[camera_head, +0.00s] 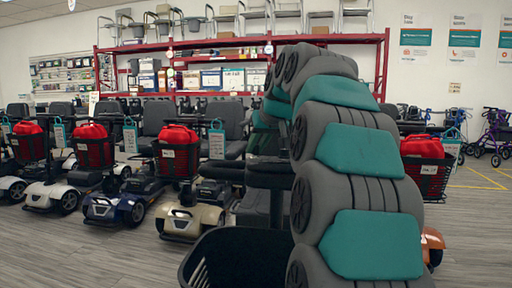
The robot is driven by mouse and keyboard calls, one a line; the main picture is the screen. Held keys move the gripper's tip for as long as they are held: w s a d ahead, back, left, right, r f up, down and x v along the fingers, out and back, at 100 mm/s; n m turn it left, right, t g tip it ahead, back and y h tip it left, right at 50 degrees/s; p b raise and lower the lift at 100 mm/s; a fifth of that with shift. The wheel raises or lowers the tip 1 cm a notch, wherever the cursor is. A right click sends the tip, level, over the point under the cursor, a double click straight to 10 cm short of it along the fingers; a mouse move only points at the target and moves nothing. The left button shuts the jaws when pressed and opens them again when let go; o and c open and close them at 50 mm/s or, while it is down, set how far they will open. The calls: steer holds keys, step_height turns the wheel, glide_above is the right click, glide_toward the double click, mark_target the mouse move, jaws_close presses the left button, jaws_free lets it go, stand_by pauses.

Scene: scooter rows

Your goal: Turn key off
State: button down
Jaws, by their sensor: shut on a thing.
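No key can be made out in this view. A black scooter tiller (262,174) stands close in front of me, partly behind my arm. A black basket (212,246) is at its front, at the bottom middle of the picture. My grey and teal arm rises on the right of the middle, bends over at the top and drops behind itself toward the tiller. My gripper is hidden behind my arm, so its fingers and what they touch cannot be seen.
Parked scooters with red bags in their baskets, such as a beige one (186,220) and a blue one (112,208), stand in a row at left. A red rack (110,68) with boxes and chairs is behind. Walkers (492,135) stand at right. Grey floor is open at lower left.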

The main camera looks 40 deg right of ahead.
steer(key=shift+r, duration=0.2)
steer(key=c, duration=0.8)
jaws_free()
steer(key=shift+f, duration=0.1)
steer(key=shift+s, duration=0.1)
steer(key=shift+v, duration=3.85)
